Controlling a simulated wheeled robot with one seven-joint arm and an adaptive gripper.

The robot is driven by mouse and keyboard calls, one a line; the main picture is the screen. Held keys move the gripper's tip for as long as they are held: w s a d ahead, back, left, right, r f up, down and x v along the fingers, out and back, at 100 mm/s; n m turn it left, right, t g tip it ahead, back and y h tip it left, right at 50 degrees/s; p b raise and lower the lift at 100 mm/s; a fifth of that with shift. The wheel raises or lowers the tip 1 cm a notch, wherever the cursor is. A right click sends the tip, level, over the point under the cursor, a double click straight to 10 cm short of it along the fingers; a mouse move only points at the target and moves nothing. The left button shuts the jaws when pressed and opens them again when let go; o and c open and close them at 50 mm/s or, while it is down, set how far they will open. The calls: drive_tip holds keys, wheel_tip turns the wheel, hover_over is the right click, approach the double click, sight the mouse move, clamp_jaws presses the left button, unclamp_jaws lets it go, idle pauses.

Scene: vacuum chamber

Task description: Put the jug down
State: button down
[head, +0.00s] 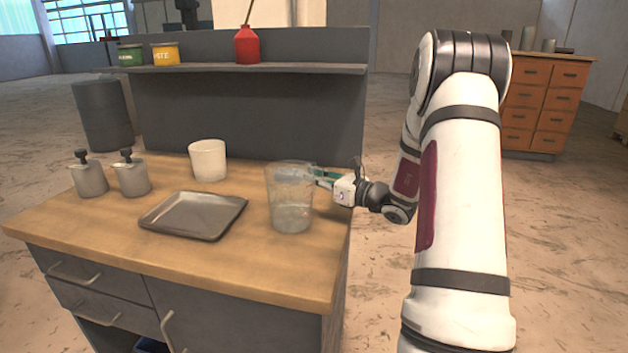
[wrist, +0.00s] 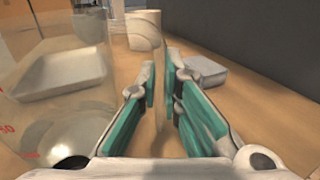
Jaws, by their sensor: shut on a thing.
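The jug (head: 291,205) is a clear, see-through vessel at the right part of the wooden bench top. In the wrist view the jug (wrist: 95,95) fills the left side, with red marks on its wall. My gripper (head: 324,178) reaches it from the right. Its teal-padded fingers (wrist: 163,88) are closed to a narrow gap beside the jug's wall, apparently on its handle, which is hard to make out. The jug looks upright. I cannot tell whether its base touches the bench top or hangs just above it.
The wooden bench top (head: 110,228) is bare in front of the jug. A metal tray (head: 193,214) lies left of it, a white cup (head: 208,160) behind, and two dispensers (head: 131,175) far left. A grey block (wrist: 204,72) lies beyond my fingers. A shelf (head: 205,69) runs behind.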

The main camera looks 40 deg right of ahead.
drive_tip(key=shift+f, duration=0.1)
drive_tip(key=c, duration=1.8)
unclamp_jaws()
drive_tip(key=shift+o, duration=0.2)
drive_tip(key=p+v, duration=0.1)
drive_tip(key=v, duration=1.1)
drive_tip(key=shift+s, duration=0.1)
